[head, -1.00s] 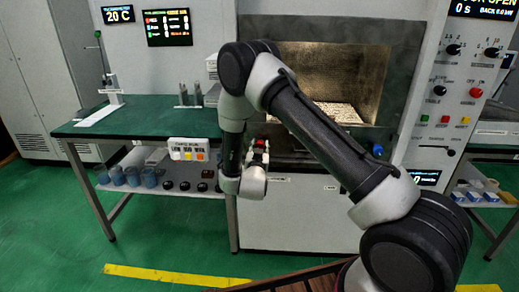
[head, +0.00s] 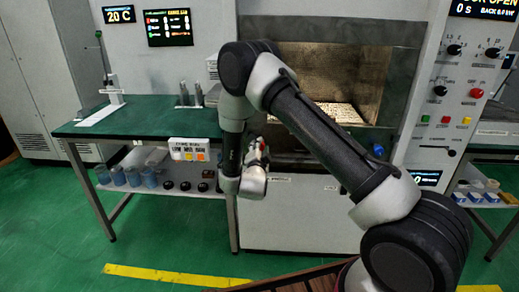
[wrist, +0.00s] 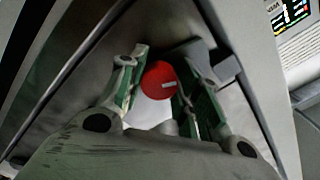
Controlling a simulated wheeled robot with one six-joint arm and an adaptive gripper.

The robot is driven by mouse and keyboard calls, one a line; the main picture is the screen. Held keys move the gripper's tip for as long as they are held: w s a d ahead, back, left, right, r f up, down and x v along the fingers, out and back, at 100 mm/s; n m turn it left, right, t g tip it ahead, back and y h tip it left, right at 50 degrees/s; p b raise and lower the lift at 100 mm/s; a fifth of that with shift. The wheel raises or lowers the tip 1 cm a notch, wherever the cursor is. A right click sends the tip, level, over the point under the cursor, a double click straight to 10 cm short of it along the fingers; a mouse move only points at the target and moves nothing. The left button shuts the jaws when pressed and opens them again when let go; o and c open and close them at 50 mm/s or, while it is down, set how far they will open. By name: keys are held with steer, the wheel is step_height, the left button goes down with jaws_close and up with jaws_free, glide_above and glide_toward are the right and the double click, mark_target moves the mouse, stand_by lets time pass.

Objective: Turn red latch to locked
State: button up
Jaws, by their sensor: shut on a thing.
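The red latch (wrist: 158,80) is a round red knob with a pale line on its face, seen between my gripper's two fingers in the wrist view. My gripper (wrist: 168,72) is shut on it, one green-padded finger on each side. In the head view my gripper (head: 257,158) is at the left front edge of the microwave chamber, and only a little red shows there, mostly hidden by the fingers. The line on the knob points to the right in the wrist view. I cannot read a locked or unlocked mark.
A blue latch (head: 377,150) is at the chamber's right front. The open chamber (head: 330,75) has a pale perforated plate inside. A green-topped bench (head: 140,122) stands at the left, with a small label box (head: 188,149) at its front edge. A control panel (head: 455,85) is at the right.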

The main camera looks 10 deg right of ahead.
steer(key=shift+m, duration=0.6)
steer(key=o, duration=1)
steer(key=shift+o, duration=0.2)
steer(key=v, duration=1.2)
